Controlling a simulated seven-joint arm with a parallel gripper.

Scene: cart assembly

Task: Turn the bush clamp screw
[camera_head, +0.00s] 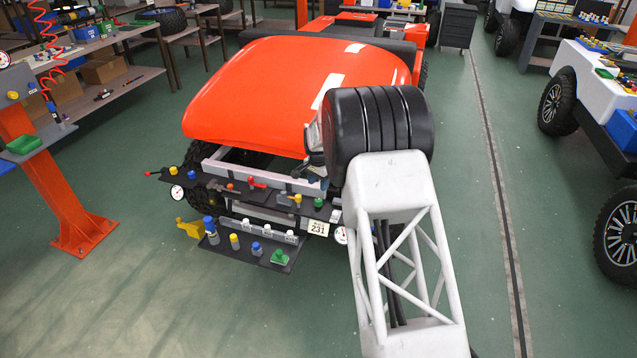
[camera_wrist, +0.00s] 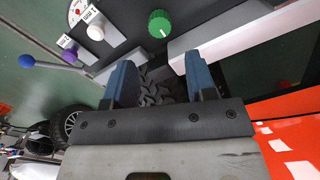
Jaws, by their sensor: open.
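No part is clearly marked as the bush clamp screw, and I cannot tell which control it is. In the wrist view my gripper (camera_wrist: 159,62) is open and empty, its two blue fingers apart. A ridged green knob (camera_wrist: 159,24) stands on the dark panel just beyond the fingers, apart from them. A white knob (camera_wrist: 96,31), a purple knob (camera_wrist: 72,54) and a blue-ball lever (camera_wrist: 27,61) are to the left. In the head view my gripper (camera_head: 314,172) is mostly hidden by my arm, close over the cart's dark upper panel (camera_head: 215,181).
The cart's orange hood (camera_head: 290,85) is behind the panel. A lower shelf (camera_head: 245,250) carries several coloured knobs. Pale frame rails (camera_wrist: 215,40) lie close to the right finger. An orange stand (camera_head: 60,190) is at left; the green floor in front is clear.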

